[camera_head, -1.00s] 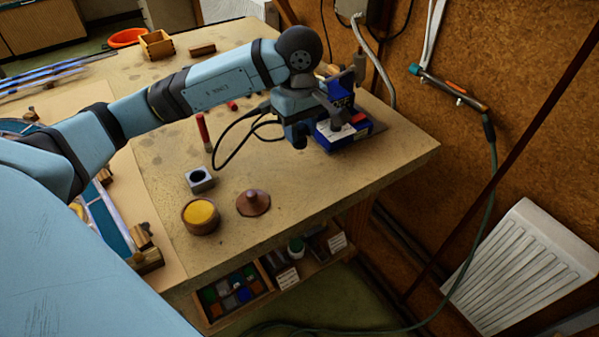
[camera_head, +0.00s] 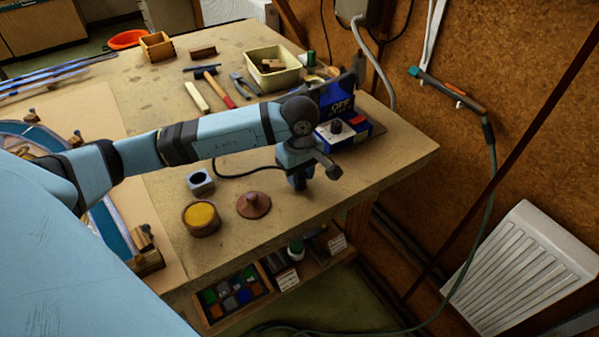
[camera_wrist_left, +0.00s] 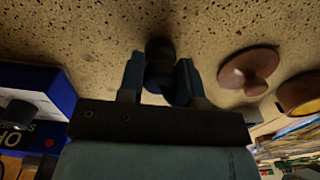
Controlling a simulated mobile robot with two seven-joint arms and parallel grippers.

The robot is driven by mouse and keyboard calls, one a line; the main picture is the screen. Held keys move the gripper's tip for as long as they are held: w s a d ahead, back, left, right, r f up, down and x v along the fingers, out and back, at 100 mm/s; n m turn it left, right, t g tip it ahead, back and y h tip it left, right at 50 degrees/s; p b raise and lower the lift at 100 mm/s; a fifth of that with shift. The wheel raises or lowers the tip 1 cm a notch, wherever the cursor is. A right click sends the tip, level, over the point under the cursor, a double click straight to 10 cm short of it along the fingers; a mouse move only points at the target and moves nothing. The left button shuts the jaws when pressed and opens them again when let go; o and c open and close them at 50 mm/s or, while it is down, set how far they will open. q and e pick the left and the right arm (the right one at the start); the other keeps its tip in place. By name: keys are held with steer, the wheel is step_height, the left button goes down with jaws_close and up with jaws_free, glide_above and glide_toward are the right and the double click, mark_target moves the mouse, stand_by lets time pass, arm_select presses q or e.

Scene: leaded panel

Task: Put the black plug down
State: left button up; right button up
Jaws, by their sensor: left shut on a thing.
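The black plug (camera_wrist_left: 160,62) is dark and rounded, between the two blue fingers of my left gripper (camera_wrist_left: 160,80) in the left wrist view. The fingers are shut on it. It is close over the speckled bench top; I cannot tell whether it touches. In the head view my left gripper (camera_head: 299,180) is low over the bench near its front edge, and the plug is largely hidden there. A black cable (camera_head: 238,175) curves left from the gripper. My right gripper is not in view.
A blue box marked OFF (camera_head: 337,105) with a black knob stands behind the gripper. A brown knobbed lid (camera_head: 253,204), a bowl of yellow material (camera_head: 201,217) and a grey holed block (camera_head: 200,181) lie to the left. The bench's front right is clear.

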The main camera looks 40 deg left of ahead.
arm_select(q)
steer(key=shift+f+b, duration=0.2)
steer(key=shift+b, duration=0.1)
steer(key=o, duration=1)
steer(key=shift+r, duration=0.1)
step_height(320, 180, up, 12)
steer(key=shift+r, duration=0.15)
